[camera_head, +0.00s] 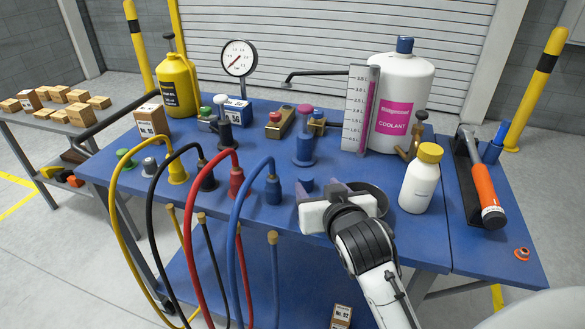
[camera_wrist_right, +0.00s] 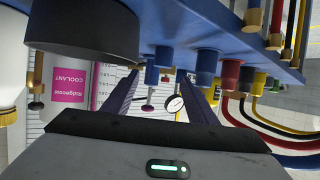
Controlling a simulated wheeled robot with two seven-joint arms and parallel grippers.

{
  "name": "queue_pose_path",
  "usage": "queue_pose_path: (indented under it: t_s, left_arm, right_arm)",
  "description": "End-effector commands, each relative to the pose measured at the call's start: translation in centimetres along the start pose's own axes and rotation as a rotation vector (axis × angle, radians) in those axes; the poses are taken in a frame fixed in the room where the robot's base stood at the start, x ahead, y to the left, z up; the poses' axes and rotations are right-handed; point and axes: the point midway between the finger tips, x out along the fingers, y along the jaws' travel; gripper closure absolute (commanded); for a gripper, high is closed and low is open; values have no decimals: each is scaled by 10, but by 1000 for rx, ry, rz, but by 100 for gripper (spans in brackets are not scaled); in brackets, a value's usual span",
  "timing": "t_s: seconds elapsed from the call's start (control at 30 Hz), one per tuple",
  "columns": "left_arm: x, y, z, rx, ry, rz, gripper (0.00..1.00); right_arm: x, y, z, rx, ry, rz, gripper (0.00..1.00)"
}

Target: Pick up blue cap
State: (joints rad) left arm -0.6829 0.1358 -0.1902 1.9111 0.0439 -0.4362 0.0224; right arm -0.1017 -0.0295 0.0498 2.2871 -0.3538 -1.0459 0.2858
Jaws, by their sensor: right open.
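A short blue cap (camera_head: 306,184) stands on the blue table at the right end of the row of fittings, beside the blue hose's connector (camera_head: 273,189). In the right wrist view the blue cap (camera_wrist_right: 163,56) appears just past the fingertips, roughly in line with the gap between them. My right gripper (camera_head: 320,187) is open and empty, close to the cap on its near right side; it also shows in the right wrist view (camera_wrist_right: 160,78). I see no contact with the cap. My left gripper is not in view.
A dark round bowl (camera_head: 372,196) sits right beside my right gripper. A white bottle with a yellow lid (camera_head: 419,182) stands farther right. Yellow, black, red and blue hoses (camera_head: 236,190) arch over the table's front edge.

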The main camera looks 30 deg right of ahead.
Motion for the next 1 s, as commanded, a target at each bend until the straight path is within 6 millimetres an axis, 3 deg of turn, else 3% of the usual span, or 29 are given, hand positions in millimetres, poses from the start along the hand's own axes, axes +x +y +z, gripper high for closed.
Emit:
queue_pose_path:
  t_s: [0.17,0.4,1.0]
  left_arm:
    - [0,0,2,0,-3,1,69]
    - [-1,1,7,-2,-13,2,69]
    - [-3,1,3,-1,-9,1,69]
  right_arm:
    - [8,0,0,-1,0,1,48]
    - [43,-1,0,-1,0,0,48]
    - [103,-6,2,0,-1,1,48]
